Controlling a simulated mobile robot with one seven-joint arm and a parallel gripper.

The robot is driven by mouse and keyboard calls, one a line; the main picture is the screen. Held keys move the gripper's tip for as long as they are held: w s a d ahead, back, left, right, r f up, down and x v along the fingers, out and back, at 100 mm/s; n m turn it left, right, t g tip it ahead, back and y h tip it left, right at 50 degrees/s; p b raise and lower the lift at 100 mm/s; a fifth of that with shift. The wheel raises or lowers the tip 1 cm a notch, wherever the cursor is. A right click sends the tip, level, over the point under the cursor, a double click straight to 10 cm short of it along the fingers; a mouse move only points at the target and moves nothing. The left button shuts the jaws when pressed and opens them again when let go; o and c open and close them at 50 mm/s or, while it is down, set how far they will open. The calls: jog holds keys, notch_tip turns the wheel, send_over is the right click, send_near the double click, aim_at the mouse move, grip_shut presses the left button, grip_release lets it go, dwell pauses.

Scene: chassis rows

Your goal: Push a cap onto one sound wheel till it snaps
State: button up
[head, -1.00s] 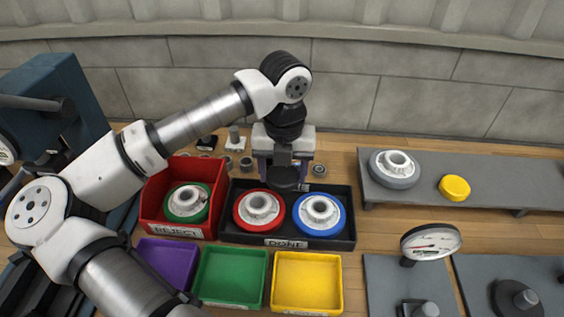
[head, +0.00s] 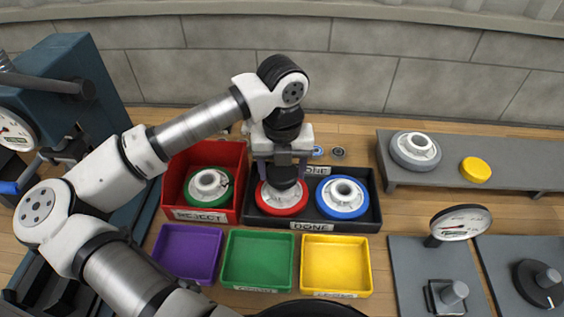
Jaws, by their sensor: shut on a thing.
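My gripper (head: 283,176) points down over the red-rimmed wheel (head: 282,209) in the black DONE tray (head: 375,215). A green-rimmed wheel (head: 209,201) is in the red REJECT bin (head: 204,215). A grey-rimmed wheel (head: 415,163) and a loose yellow cap (head: 475,170) rest on the grey shelf at right.
Purple (head: 188,277), green (head: 258,285) and yellow (head: 336,288) bins stand in front. A dial gauge (head: 460,222) and grey plates (head: 418,280) are at right. A blue machine (head: 65,75) stands at left. Small rings (head: 338,153) lie behind the tray.

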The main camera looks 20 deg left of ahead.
jog(key=shift+f, duration=1)
jog(key=shift+f+b, duration=1.45)
jog(key=shift+b, duration=1.8)
dwell(0.8)
jog(key=o, duration=1)
jog(key=shift+o, duration=0.2)
notch_tip(320, 180, up, 14)
jog(key=shift+b, duration=0.4)
jog(key=shift+f, duration=0.1)
